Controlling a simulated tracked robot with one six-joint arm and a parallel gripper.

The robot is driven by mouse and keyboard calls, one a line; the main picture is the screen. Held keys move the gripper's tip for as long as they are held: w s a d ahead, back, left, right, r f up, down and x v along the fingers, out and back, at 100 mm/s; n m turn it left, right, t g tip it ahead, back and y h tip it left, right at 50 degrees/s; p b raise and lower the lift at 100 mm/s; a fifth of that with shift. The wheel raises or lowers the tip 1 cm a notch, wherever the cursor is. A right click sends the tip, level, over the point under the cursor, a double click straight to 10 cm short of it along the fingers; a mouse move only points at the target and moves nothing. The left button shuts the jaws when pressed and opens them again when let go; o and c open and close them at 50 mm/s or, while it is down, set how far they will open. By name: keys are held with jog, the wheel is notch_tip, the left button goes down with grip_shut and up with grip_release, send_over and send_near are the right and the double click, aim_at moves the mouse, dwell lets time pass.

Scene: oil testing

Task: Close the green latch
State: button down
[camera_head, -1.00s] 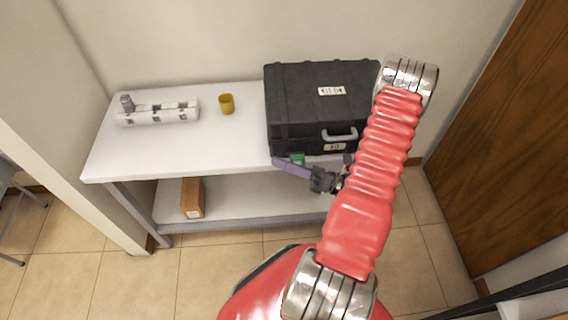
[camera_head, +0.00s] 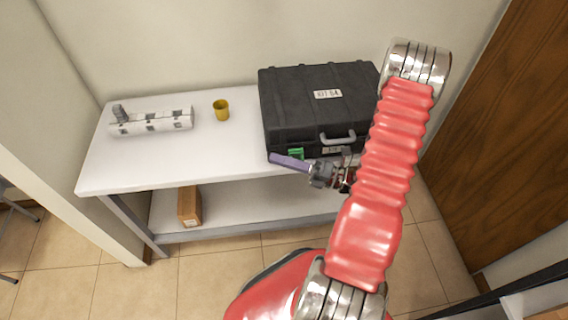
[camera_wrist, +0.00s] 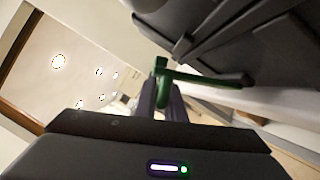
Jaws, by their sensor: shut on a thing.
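The black case (camera_head: 312,100) stands closed on the white table. The green latch (camera_head: 296,153) is low on the left part of its front face, just above my purple gripper fingers (camera_head: 276,158). In the wrist view the green latch (camera_wrist: 205,77) shows as a bar beside the dark case (camera_wrist: 225,35), with an upright green piece at its left end. My gripper (camera_wrist: 164,92) is shut on this green piece. The fingers partly hide it, and whether the latch lies flat against the case cannot be told.
A yellow cup (camera_head: 221,110) and a white cylindrical part (camera_head: 152,121) are on the left of the white table (camera_head: 110,175). A brown box (camera_head: 190,206) is on the lower shelf. The case's grey handle (camera_head: 338,137) is right of the latch, close to my wrist.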

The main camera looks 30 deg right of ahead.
jog(key=c, duration=1.8)
grip_release()
jog(key=shift+w, duration=0.1)
jog(key=shift+c, duration=0.2)
jog(key=shift+d, duration=0.1)
jog(key=v, duration=1.3)
jog(key=shift+s+d+f, duration=0.15)
jog(key=shift+s+d, duration=0.1)
jog(key=shift+s, duration=0.05)
